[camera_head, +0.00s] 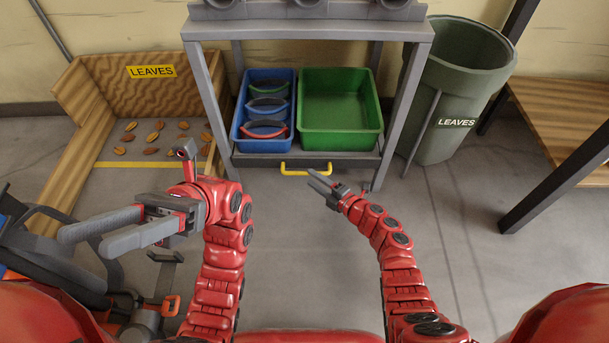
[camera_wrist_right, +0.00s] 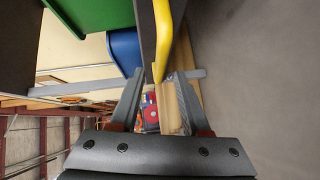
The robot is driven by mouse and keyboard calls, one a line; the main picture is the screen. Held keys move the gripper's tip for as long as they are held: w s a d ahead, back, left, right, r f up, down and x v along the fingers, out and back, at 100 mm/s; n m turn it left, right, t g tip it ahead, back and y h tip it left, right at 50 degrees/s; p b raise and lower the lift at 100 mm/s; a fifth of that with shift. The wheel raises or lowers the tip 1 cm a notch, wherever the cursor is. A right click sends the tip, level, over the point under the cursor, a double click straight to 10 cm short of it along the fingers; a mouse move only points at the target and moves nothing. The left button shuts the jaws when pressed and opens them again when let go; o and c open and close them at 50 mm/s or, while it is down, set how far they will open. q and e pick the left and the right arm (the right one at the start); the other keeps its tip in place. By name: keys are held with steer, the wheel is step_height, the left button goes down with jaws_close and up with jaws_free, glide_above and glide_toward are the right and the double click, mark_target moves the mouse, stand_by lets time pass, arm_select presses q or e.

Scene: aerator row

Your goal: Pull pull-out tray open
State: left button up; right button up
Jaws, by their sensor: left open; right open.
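The pull-out tray (camera_head: 252,161) sits low in a grey metal stand, with a dark front and a yellow handle (camera_head: 293,172). My right gripper (camera_head: 313,178) is open at the right end of the handle. In the right wrist view, the yellow handle (camera_wrist_right: 166,40) reaches down to the gap between the open fingertips (camera_wrist_right: 158,82); whether it touches a finger I cannot tell. My left gripper (camera_head: 88,238) is open and empty, off to the left, away from the tray.
The tray carries a blue bin (camera_head: 240,127) with several curved items and a green empty bin (camera_head: 340,143). A dark green barrel (camera_head: 440,105) stands right of the stand. A wooden leaf bay (camera_head: 80,95) stands left. The floor before the tray is clear between my arms.

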mark_target(305, 172)
steer(key=b+x, duration=0.2)
steer(key=x, duration=0.2)
steer(key=shift+w+a, duration=0.1)
steer(key=shift+a, duration=0.05)
steer(key=shift+w+a, duration=0.1)
steer(key=shift+w, duration=0.05)
arm_select(q)
steer(key=s+a+f+m+t+y, duration=0.2)
steer(key=s+a+m+t+y, duration=0.1)
steer(key=s+a+t, duration=0.4)
steer(key=shift+s+m+t+y, duration=0.3)
steer(key=shift+m+t+y, duration=0.1)
steer(key=shift+t, duration=0.8)
steer(key=shift+f, duration=0.1)
arm_select(e)
steer(key=shift+c, duration=0.2)
jaws_close()
